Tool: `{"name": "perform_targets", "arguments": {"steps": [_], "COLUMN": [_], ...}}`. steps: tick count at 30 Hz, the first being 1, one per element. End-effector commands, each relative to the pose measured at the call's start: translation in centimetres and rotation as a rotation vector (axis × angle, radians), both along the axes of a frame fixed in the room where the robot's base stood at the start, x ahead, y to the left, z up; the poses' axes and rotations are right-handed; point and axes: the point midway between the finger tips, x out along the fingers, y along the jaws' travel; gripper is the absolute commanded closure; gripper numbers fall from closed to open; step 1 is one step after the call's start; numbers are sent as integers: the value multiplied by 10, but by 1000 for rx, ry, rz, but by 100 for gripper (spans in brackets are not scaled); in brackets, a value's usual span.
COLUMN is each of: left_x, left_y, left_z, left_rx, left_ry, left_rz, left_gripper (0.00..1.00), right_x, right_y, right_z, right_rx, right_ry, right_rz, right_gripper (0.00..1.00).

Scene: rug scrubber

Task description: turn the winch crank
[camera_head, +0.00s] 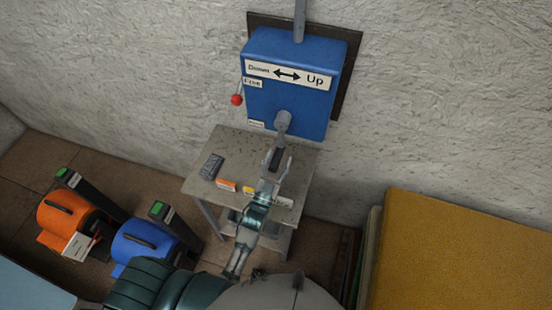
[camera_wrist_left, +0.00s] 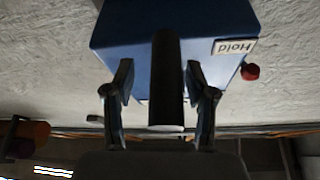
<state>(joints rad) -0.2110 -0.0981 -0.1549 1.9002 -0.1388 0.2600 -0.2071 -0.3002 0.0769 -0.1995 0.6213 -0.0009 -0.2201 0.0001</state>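The blue winch box (camera_head: 293,85) is on the wall, with a label reading Down and Up and a double arrow. Its crank has a grey hub (camera_head: 283,119) low on the front and a black handle (camera_head: 276,157) pointing toward me. My left gripper (camera_head: 275,164) is at the handle, one finger on either side. In the left wrist view the handle (camera_wrist_left: 167,80) stands between the fingers of the left gripper (camera_wrist_left: 163,95). A gap shows on both sides, so the gripper is open around it. My right gripper is not in view.
A red-knobbed lever (camera_head: 237,100) sits at the box's left side. A small table (camera_head: 231,147) below holds a dark device and several small boxes. Orange (camera_head: 62,215) and blue (camera_head: 137,243) machines stand on the floor at left. A yellow panel (camera_head: 465,250) fills the right.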

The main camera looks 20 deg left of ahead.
Motion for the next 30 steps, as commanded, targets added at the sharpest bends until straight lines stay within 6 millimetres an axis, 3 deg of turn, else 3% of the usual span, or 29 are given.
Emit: {"name": "perform_targets", "arguments": {"steps": [1, 6, 7, 11, 20, 30], "left_x": [0, 0, 0, 0, 1, 8], "left_y": [1, 5, 5, 5, 4, 9], "left_z": [0, -1, -2, -3, -5, -6], "left_rx": [-1, -5, -6, -7, 1, 41], "left_ry": [0, 1, 1, 3, 9, 10], "left_rz": [0, -2, -2, -4, -1, -1], "left_gripper": [54, 97, 100, 100, 100, 100], "right_x": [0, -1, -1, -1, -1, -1], "right_y": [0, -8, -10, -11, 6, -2], "right_z": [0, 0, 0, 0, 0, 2], "right_rx": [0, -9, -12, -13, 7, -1], "right_ry": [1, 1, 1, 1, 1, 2], "right_rz": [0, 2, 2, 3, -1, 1], "right_gripper": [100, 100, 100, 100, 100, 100]}}
